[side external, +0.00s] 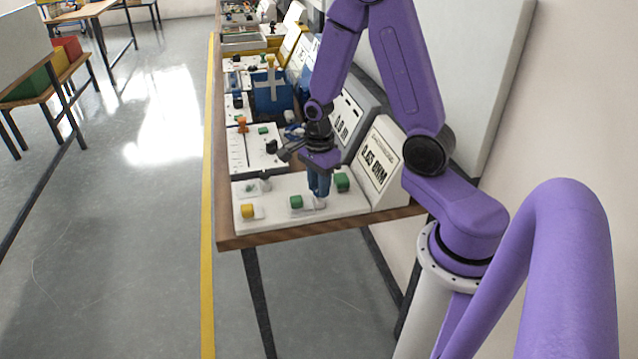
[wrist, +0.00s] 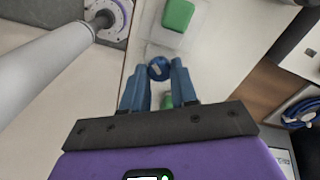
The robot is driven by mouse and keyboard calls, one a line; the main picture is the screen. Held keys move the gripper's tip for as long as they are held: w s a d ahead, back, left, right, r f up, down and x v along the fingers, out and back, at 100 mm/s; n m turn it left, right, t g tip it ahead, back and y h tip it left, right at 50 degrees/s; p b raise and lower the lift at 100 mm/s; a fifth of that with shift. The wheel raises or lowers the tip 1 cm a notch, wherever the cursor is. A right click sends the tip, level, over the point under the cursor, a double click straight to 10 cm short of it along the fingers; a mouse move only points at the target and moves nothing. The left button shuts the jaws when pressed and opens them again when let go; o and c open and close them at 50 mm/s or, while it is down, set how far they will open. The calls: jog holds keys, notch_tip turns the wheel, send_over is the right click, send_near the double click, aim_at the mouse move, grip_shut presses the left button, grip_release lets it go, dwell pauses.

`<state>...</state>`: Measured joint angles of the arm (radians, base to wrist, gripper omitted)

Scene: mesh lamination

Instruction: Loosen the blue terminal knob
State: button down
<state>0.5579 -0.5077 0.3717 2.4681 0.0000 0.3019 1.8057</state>
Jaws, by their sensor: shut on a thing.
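My gripper (side external: 319,193) points down over the white panel (side external: 272,212) at the near end of the bench. Its blue fingers (wrist: 157,72) stand on either side of the blue terminal knob (wrist: 159,68) in the wrist view, shut on it. The knob sits near the fingertips, with a pale mark on its top. In the side view the fingers hide the knob, and its turn cannot be told.
Green pieces stand close on both sides of my gripper, one at left (side external: 296,202) and one at right (side external: 342,182). A yellow knob (side external: 247,211) is near the panel's left corner. A display box (side external: 376,165) reading about 0.65 OHM stands behind. More equipment fills the bench beyond.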

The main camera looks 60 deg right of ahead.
jog(key=n, duration=0.5)
jog(key=shift+n, duration=0.3)
jog(key=n, duration=1.1)
jog(key=shift+w+n, duration=0.1)
jog(key=shift+n, duration=0.3)
jog(key=n, duration=1)
jog(key=shift+n, duration=0.4)
jog(key=n, duration=0.5)
jog(key=shift+a, duration=0.1)
jog(key=n, duration=0.5)
jog(key=shift+n, duration=0.4)
jog(key=n, duration=0.5)
jog(key=shift+n, duration=0.4)
